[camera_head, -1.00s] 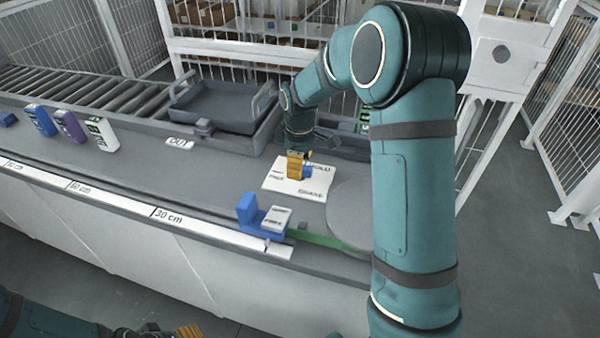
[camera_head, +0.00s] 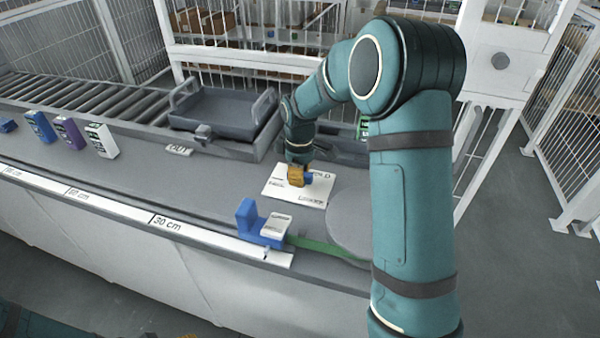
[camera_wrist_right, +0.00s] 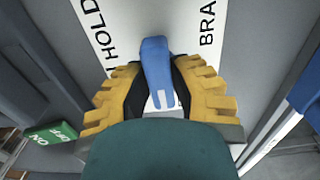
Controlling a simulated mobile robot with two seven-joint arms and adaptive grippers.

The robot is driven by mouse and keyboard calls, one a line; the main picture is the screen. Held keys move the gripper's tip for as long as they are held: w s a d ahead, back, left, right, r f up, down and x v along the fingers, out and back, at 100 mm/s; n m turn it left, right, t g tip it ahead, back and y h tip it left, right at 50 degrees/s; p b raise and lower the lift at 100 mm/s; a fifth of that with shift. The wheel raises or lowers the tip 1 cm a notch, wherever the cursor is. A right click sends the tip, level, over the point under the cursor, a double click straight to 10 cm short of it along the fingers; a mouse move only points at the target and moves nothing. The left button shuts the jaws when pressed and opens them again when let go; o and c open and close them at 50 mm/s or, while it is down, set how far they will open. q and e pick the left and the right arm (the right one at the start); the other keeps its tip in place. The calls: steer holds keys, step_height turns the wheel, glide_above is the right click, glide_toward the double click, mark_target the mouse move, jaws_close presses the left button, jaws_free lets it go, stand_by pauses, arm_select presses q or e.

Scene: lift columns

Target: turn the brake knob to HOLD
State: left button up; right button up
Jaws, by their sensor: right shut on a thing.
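The blue brake knob (camera_head: 308,178) stands on a white plate (camera_head: 318,191) on the counter. In the right wrist view the knob (camera_wrist_right: 156,62) lies between the yellow fingers, its narrow body pointing up the picture. The plate (camera_wrist_right: 180,18) there shows HOLD at the left and part of BRAKE at the right. My right gripper (camera_head: 297,177) is shut on the knob; its fingers also show in the wrist view (camera_wrist_right: 160,82). Which mark the knob points at, I cannot tell. My left gripper is not in view.
A blue block with a white label (camera_head: 262,226) stands near the counter's front edge, left of a grey disc (camera_head: 352,215). A grey tray (camera_head: 222,112) is behind. Small boxes (camera_head: 70,133) stand at the left. A green ON/OFF part (camera_wrist_right: 52,132) shows in the wrist view.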

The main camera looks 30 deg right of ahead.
steer(key=m+p, duration=0.1)
steer(key=m, duration=0.2)
steer(key=shift+m+p, duration=0.75)
steer(key=shift+m, duration=0.95)
steer(key=m+p, duration=0.1)
steer(key=m, duration=0.1)
steer(key=shift+m, duration=0.4)
steer(key=m+p, duration=0.2)
steer(key=m, duration=0.1)
steer(key=shift+m, duration=0.3)
